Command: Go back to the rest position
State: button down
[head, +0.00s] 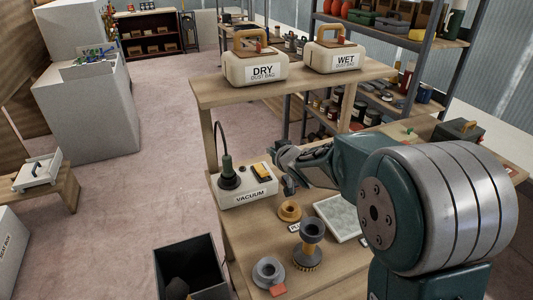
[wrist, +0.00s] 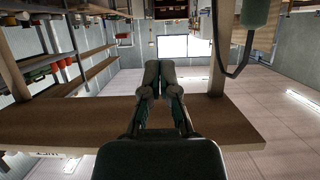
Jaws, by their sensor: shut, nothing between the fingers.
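My gripper (head: 286,168) is in the middle of the head view, just above and to the right of the white vacuum unit (head: 246,196). It also shows in the wrist view (wrist: 159,72), where its two fingers are together with nothing between them. The vacuum unit stands on the wooden bench (head: 240,238), with a dark plug and cord (head: 228,170) upright on its left part and a yellow switch on its right. My arm covers part of the bench's right side.
The DRY dust bag (head: 254,68) and WET dust bag (head: 333,58) stand on the raised shelf (head: 300,84). A yellow ring (head: 289,211), black-and-yellow brush piece (head: 308,255), grey ring fitting (head: 268,273) and pale pad (head: 340,216) lie on the bench. A dark bin (head: 190,267) stands beside it.

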jog(key=s+d+r+m+g+h, duration=0.1)
jog(key=s+d+r+m+h, duration=0.15)
jog(key=s+d, duration=0.35)
jog(key=s+d+r+m+g+h, duration=0.1)
jog(key=s+d+r+h, duration=0.3)
jog(key=s, duration=0.5)
jog(key=s+d+f+g, duration=0.1)
jog(key=s+g, duration=0.1)
jog(key=s, duration=0.9)
jog(key=s+d+f+g+y, duration=0.1)
jog(key=s+g, duration=0.2)
jog(key=s, duration=0.8)
jog(key=shift+d+f+m, duration=0.15)
jog(key=shift+d+m, duration=0.1)
jog(key=shift+m, duration=0.2)
jog(key=shift+s+y, duration=0.1)
jog(key=shift+y, duration=0.15)
